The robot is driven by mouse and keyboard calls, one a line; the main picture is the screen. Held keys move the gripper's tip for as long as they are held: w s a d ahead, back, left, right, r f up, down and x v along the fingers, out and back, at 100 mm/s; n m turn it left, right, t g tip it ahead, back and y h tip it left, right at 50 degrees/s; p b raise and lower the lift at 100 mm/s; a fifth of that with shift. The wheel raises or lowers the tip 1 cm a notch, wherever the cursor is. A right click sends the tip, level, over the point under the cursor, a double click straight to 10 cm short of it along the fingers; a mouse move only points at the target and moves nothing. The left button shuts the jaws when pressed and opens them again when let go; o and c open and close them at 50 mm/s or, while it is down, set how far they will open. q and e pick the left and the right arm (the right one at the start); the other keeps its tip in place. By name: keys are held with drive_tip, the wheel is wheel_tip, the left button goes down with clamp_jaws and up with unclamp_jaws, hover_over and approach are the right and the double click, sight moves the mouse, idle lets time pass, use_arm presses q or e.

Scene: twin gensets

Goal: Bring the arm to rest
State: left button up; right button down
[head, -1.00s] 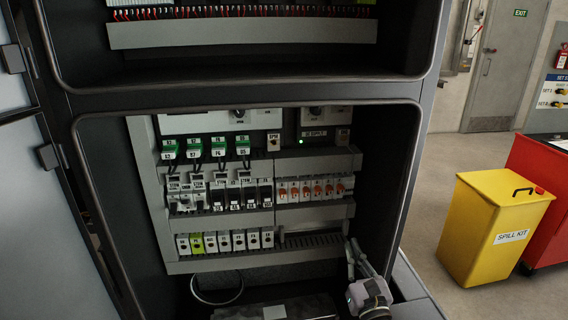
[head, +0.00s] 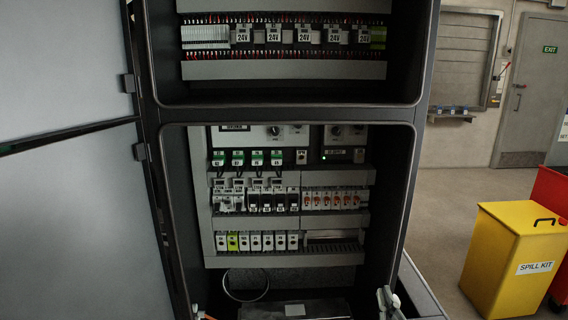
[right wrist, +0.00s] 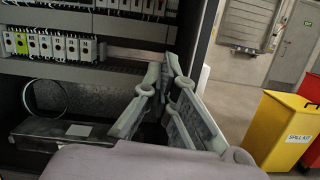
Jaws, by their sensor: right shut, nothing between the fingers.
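My right gripper (head: 386,297) shows at the bottom edge of the head view, by the lower right corner of the open cabinet (head: 401,190). In the right wrist view its grey fingers (right wrist: 166,80) are shut with nothing between them. It is clear of the breakers and relays, and most of the arm behind it is out of the picture.
The cabinet door (head: 75,150) stands open at the left. Inside are green relays (head: 237,158), orange-marked breakers (head: 331,200) and a black wire loop (head: 245,284). A yellow spill kit bin (head: 510,262) stands at the right, with open floor before the grey exit door (head: 531,90).

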drive_tip(key=s+d+f+m+g+h, duration=0.1)
drive_tip(key=s+d+f+m+g, duration=0.3)
drive_tip(key=f, duration=0.9)
drive_tip(key=s+a+f+m+g, duration=0.1)
drive_tip(key=s+f+m+g, duration=0.2)
drive_tip(key=s+f+m, duration=0.7)
drive_tip(key=d+f+m+g+h, duration=0.1)
drive_tip(key=d+f+m+g, duration=0.15)
drive_tip(key=f, duration=1.35)
drive_tip(key=s+a+f+m+g, duration=0.1)
drive_tip(key=s+f+m+g, duration=0.2)
drive_tip(key=s, duration=0.9)
drive_tip(key=s+a+f+m+g+y, duration=0.1)
drive_tip(key=s+a+f+m+g, duration=0.1)
drive_tip(key=s+f+m, duration=0.6)
drive_tip(key=s+a+f+m+g, duration=0.2)
drive_tip(key=s+f+m+g, duration=0.3)
drive_tip(key=s, duration=1.2)
wheel_tip(320, 180, down, 3)
drive_tip(key=shift+s+f+y, duration=0.15)
drive_tip(key=shift+s+y, duration=0.15)
drive_tip(key=shift+s, duration=0.05)
drive_tip(key=shift+w, duration=0.1)
